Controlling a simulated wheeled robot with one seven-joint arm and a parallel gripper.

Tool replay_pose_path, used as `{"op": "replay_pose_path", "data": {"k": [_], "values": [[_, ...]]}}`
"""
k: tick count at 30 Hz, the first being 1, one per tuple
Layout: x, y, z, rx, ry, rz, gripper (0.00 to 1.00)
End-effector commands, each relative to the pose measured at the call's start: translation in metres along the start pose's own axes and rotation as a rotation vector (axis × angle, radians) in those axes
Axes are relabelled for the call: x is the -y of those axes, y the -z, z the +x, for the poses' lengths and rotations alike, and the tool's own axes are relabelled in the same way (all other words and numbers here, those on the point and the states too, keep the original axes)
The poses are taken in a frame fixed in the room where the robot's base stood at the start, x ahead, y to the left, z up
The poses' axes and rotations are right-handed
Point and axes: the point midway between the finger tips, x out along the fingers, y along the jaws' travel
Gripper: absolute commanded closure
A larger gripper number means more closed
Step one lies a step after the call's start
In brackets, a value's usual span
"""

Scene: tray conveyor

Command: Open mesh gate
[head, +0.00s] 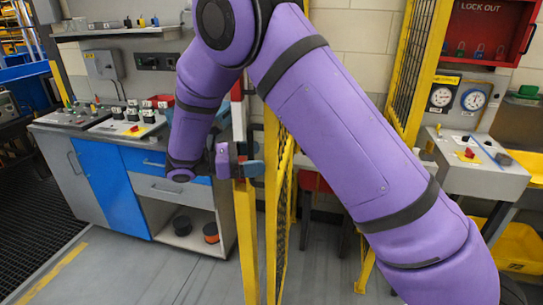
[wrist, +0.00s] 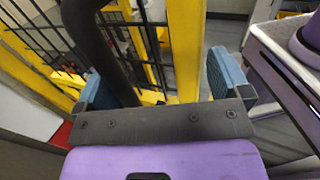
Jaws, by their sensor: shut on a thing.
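The mesh gate (head: 284,200) has a yellow frame with dark mesh and stands steeply edge-on in the middle of the head view, partly behind my arm. My gripper (head: 246,163) is at its near upright, at about mid-height. In the wrist view, a thick black bar-like handle (wrist: 96,45) and the yellow gate upright (wrist: 187,60) lie between the blue finger pads of my gripper (wrist: 158,88). The jaws are shut on the handle; the exact contact is partly hidden by the gripper body. I cannot tell how far the gate stands open.
A blue and grey workbench (head: 130,175) with control boxes stands at the left. A fixed yellow mesh panel (head: 418,60) stands behind my arm. A grey console (head: 478,175) with gauges and a red lockout cabinet (head: 487,30) are at the right. Floor at front left is clear.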

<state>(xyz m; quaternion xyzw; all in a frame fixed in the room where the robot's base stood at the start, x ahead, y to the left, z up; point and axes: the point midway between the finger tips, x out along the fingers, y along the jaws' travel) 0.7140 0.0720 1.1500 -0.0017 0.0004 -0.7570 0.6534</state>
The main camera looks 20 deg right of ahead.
Motion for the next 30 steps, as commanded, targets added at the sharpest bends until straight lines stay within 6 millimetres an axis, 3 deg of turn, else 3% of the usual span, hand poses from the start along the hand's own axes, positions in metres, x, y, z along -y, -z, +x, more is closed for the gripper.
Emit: {"op": "replay_pose_path", "data": {"k": [1, 7, 21, 22, 23, 24, 30], "values": [[0.004, 0.002, -0.013, -0.003, -0.007, -0.008, 0.19], [0.004, 0.002, -0.036, -0.002, -0.007, -0.010, 0.19], [0.002, 0.001, -0.040, 0.003, -0.001, -0.007, 0.20], [0.001, 0.001, -0.040, 0.003, -0.001, -0.006, 0.30], [0.000, 0.001, -0.041, 0.003, -0.001, -0.006, 0.54], [-0.002, 0.001, -0.041, 0.003, -0.001, -0.005, 0.71], [-0.014, 0.001, -0.046, 0.002, 0.001, -0.002, 0.71]]}}
